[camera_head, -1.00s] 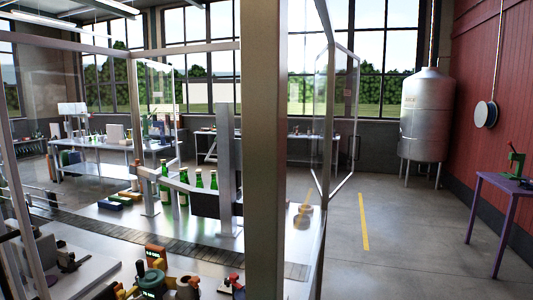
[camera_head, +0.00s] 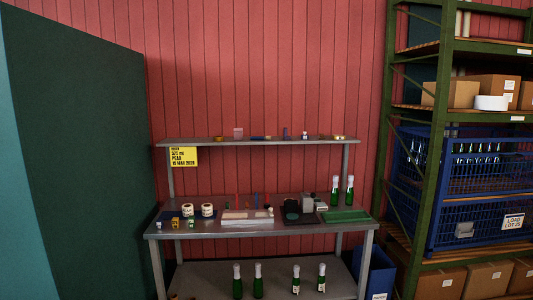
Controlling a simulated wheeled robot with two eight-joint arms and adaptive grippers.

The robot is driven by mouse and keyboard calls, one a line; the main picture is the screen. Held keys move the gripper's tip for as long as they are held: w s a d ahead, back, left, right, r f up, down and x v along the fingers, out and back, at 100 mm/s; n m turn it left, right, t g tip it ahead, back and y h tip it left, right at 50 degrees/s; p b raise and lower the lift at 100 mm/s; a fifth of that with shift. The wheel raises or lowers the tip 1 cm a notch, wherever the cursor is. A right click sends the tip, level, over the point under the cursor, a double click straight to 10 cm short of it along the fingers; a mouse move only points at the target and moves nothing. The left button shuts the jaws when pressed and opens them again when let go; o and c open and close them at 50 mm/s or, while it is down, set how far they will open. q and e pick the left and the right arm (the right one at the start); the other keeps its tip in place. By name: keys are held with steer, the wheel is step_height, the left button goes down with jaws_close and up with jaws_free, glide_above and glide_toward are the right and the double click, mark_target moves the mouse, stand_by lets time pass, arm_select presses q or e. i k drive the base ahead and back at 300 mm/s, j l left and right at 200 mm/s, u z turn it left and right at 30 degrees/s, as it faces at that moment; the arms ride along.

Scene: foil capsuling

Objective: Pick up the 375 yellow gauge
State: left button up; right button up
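A workbench (camera_head: 260,229) stands ahead against a red wall. Near its front left, by a blue mat (camera_head: 170,213), lies a small yellow piece (camera_head: 175,223). It may be the yellow gauge, but it is too small for me to read any number on it. A small white piece (camera_head: 158,225) and a greenish piece (camera_head: 191,223) lie on either side of it. A yellow sign (camera_head: 184,157) reading 375 ml hangs under the shelf at left. Neither of my grippers shows in the head view.
Two label rolls (camera_head: 207,210) stand behind the small pieces. Green bottles (camera_head: 349,190) stand at the bench's back right, with several on the lower shelf. A dark green panel (camera_head: 85,160) rises at left. A rack (camera_head: 447,60) with blue cages and a blue bin (camera_head: 376,272) are at right.

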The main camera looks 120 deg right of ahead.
mark_target(175, 222)
steer(key=z, duration=0.45)
steer(key=i+z, duration=0.1)
steer(key=z, duration=0.35)
steer(key=j+z, duration=0.1)
steer(key=z, duration=0.8)
steer(key=j+z, duration=0.1)
steer(key=z, duration=0.4)
steer(key=j+z, duration=0.1)
steer(key=z, duration=0.8)
steer(key=j+z, duration=0.15)
steer(key=z, duration=0.3)
